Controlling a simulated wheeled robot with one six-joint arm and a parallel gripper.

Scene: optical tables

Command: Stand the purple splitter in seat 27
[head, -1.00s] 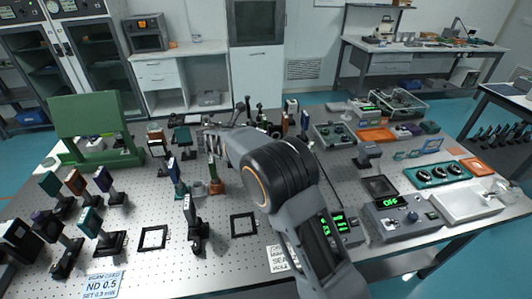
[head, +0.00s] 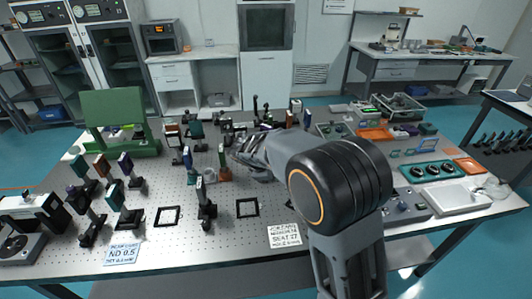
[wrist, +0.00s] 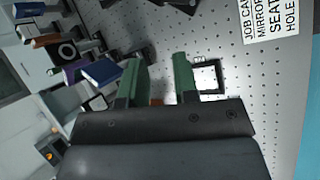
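My gripper (head: 238,152) is over the middle of the breadboard table, close to a green-and-orange post (head: 224,165). In the wrist view its two green fingers (wrist: 157,82) stand apart with nothing clearly held between them. A purple plate (wrist: 64,74) shows beside a blue plate (wrist: 102,71) on the left of the wrist view; it may be the purple splitter, but I cannot tell for sure. The card naming seat 27 (head: 284,235) lies at the table's front edge; it also shows in the wrist view (wrist: 268,22). A black square frame (head: 247,198) lies left of it.
Another black square frame (head: 168,207) and a dark upright post (head: 205,205) stand to the left. Several mounted optics (head: 125,163) fill the left side, before a green stand (head: 115,118). My arm hides part of the right side. A white tray (head: 455,197) lies far right.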

